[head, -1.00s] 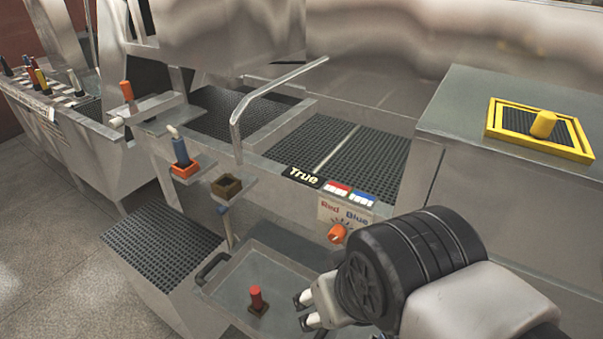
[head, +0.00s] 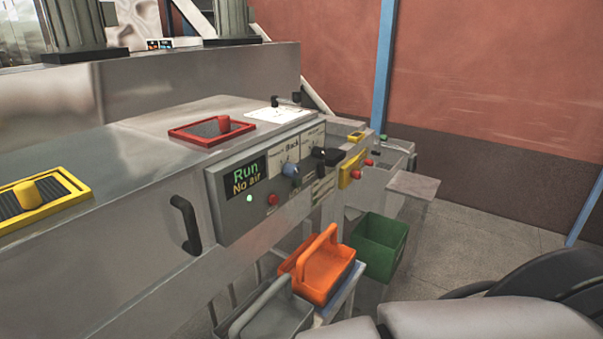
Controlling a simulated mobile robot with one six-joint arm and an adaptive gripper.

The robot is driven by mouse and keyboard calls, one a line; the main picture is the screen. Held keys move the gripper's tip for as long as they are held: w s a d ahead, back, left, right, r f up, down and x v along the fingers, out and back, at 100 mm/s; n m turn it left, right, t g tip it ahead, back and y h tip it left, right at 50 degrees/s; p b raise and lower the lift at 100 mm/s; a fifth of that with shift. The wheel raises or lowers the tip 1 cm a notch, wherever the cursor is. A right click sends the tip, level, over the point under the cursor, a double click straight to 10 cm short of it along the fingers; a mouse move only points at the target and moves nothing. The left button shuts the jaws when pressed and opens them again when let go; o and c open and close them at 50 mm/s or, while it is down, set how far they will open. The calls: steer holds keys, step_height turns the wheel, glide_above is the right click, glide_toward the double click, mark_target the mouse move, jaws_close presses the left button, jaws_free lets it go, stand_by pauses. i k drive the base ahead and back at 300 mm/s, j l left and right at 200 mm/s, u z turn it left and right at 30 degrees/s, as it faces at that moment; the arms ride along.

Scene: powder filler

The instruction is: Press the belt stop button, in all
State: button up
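A grey control panel (head: 226,225) on the machine's front carries a display (head: 250,181) reading "Run" and "No air". Below the display are a lit green lamp (head: 249,198) and a red button (head: 272,199). No label that I can read marks any of these as the belt stop. My gripper is out of view; only part of my arm shows at the lower right.
A black handle (head: 186,224) sticks out left of the panel. An orange caddy (head: 325,267), a grey caddy (head: 270,318) and a green crate (head: 380,246) stand below it. A red-framed hatch (head: 212,131) and a yellow-framed hatch (head: 40,203) lie on top. Open floor is at right.

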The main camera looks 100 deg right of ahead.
mark_target(273, 198)
steer(key=z, duration=3.1)
